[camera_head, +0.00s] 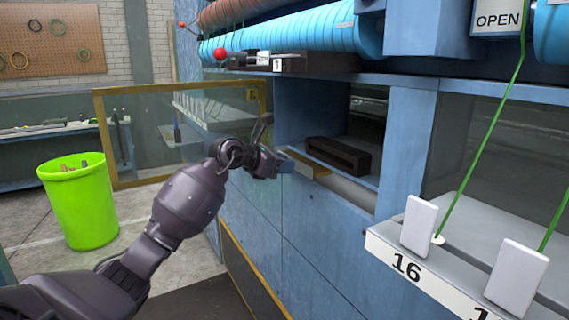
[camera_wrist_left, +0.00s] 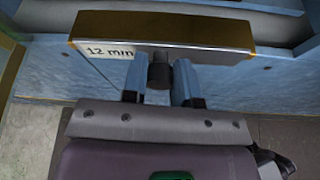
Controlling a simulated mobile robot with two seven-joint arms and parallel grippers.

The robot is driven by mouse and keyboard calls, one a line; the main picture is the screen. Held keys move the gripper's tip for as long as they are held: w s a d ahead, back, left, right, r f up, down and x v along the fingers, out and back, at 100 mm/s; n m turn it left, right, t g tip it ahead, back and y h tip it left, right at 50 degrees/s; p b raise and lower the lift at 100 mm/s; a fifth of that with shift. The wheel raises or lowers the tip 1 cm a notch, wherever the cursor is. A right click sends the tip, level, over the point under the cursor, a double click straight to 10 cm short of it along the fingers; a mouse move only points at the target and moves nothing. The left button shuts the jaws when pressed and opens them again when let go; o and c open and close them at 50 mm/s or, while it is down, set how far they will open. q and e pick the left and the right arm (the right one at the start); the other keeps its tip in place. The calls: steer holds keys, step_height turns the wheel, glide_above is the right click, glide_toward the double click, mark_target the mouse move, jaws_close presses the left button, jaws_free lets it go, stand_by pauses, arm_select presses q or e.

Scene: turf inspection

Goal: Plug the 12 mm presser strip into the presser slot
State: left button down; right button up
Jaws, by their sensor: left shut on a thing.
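The presser strip (camera_wrist_left: 165,32), a brown bar with a grey front edge and a "12 mm" label, lies across the wrist view. My left gripper (camera_wrist_left: 158,78) is shut on the dark stub at its near side. In the head view my left gripper (camera_head: 284,164) holds the strip (camera_head: 308,166) at the front of an opening in the blue machine. A dark block with a long recess (camera_head: 338,155), which looks like the presser slot, sits on the ledge just beyond the strip. The strip appears outside it. Whether they touch cannot be told. My right gripper is not in view.
A yellow-framed clear guard (camera_head: 180,183) stands open left of the gripper. Blue rollers (camera_head: 290,36) and a red-knobbed lever (camera_head: 220,54) are above. A shelf marked 16 (camera_head: 405,266) with white blocks juts out at right. A green bin (camera_head: 78,203) stands on the floor.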

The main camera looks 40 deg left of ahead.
mark_target(301, 160)
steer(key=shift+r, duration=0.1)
arm_select(q)
steer(key=shift+w+d, duration=0.1)
steer(key=shift+w, duration=0.1)
steer(key=shift+w+d+b, duration=0.2)
steer(key=shift+w+d, duration=0.05)
steer(key=shift+w, duration=0.4)
steer(key=shift+w+d+b, duration=0.15)
steer(key=shift+w+d, duration=0.1)
steer(key=shift+w, duration=0.35)
steer(key=shift+w+d, duration=0.35)
steer(key=shift+w, duration=0.45)
steer(key=shift+w+d, duration=0.15)
steer(key=shift+w, duration=0.15)
steer(key=shift+w+r, duration=0.1)
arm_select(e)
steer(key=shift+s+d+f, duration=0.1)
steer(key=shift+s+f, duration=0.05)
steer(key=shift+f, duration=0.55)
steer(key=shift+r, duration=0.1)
